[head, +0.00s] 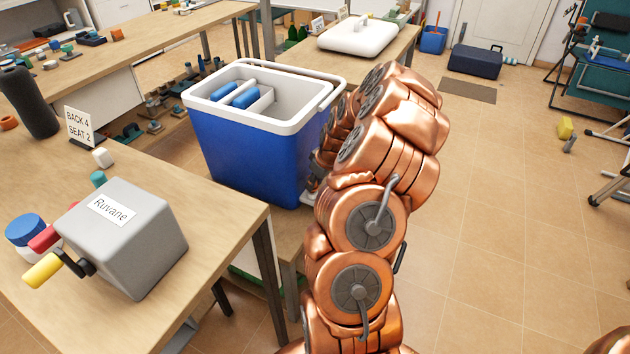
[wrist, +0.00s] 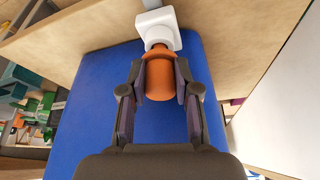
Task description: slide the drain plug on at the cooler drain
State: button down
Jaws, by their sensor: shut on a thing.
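The blue cooler (head: 242,143) with a white rim stands open in the head view, left of my arm. Its blue wall (wrist: 88,85) fills the middle of the wrist view. A white drain fitting (wrist: 157,22) is at the top of that view. My gripper (wrist: 160,76) is shut on an orange drain plug (wrist: 159,82), one finger on each side. The plug's far end meets the front of the drain fitting, roughly in line with it; I cannot tell how far it is on. In the head view my arm hides the plug and drain.
A near table (head: 225,215) carries a grey box labelled Ruvane (head: 125,235) with a yellow-handled crank. A white lid (head: 357,35) lies on the bench behind. Tiled floor is open on the right.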

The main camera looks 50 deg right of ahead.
jog(key=shift+f+b, duration=0.35)
jog(key=shift+f, duration=0.25)
jog(key=c, duration=0.8)
grip_release()
jog(key=shift+o, duration=0.2)
jog(key=v, duration=1.2)
jog(key=shift+s, duration=0.15)
